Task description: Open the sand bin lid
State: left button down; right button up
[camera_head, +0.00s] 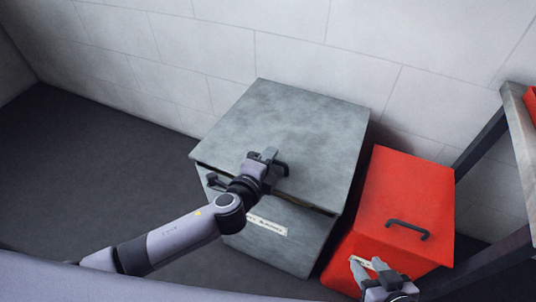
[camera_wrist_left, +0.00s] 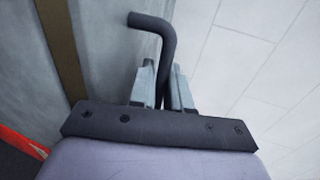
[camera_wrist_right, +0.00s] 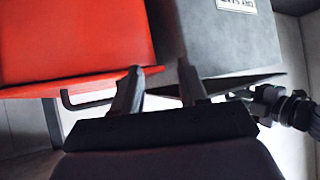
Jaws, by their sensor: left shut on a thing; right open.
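The sand bin is a grey box (camera_head: 280,240) with a white label (camera_head: 268,226) on its front; the label also shows in the right wrist view (camera_wrist_right: 237,5). Its grey lid (camera_head: 285,110) has a dark gap under its front edge, so it looks slightly raised. My left gripper (camera_head: 266,157) is shut on the dark bent lid handle (camera_head: 284,168). In the left wrist view the handle (camera_wrist_left: 155,40) passes between the fingers (camera_wrist_left: 163,88). My right gripper (camera_head: 366,268) is open and empty in front of the red bin, with its fingers apart in the right wrist view (camera_wrist_right: 160,88).
A red bin (camera_head: 400,185) with a black handle (camera_head: 408,228) stands right of the sand bin. A rack or table with dark legs (camera_head: 482,145) is at the far right. A pale block wall (camera_head: 300,45) is close behind. Dark floor (camera_head: 90,160) is clear at left.

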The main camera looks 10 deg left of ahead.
pick_arm(q)
jog(key=shift+g, duration=0.4)
jog(key=r+p, duration=0.1)
jog(key=p, duration=0.1)
jog(key=r+p, duration=0.3)
jog(key=p, duration=0.1)
jog(key=shift+w+d+r, duration=0.15)
jog(key=shift+w+r, duration=0.2)
jog(key=shift+w, duration=0.05)
jog(key=w+d+r+g+p, duration=0.1)
jog(key=w+r+p, duration=0.2)
jog(key=r+p, duration=0.2)
jog(key=w+d+r+g+y+p, duration=0.1)
jog(key=w+r+p, duration=0.3)
jog(key=r, duration=0.4)
jog(key=shift+w+d+r+g+p, duration=0.2)
jog(key=shift+r+g+p, duration=0.1)
jog(key=shift+g+p, duration=0.5)
pick_arm(e)
notch_tip(320, 180, up, 16)
jog(key=d, duration=0.1)
jog(key=shift+s, duration=0.3)
pick_arm(q)
jog(key=shift+y, duration=0.3)
pick_arm(e)
jog(key=shift+d+f, duration=0.1)
pick_arm(q)
jog(key=c, duration=1.3)
grip_release()
jog(key=shift+r, duration=0.1)
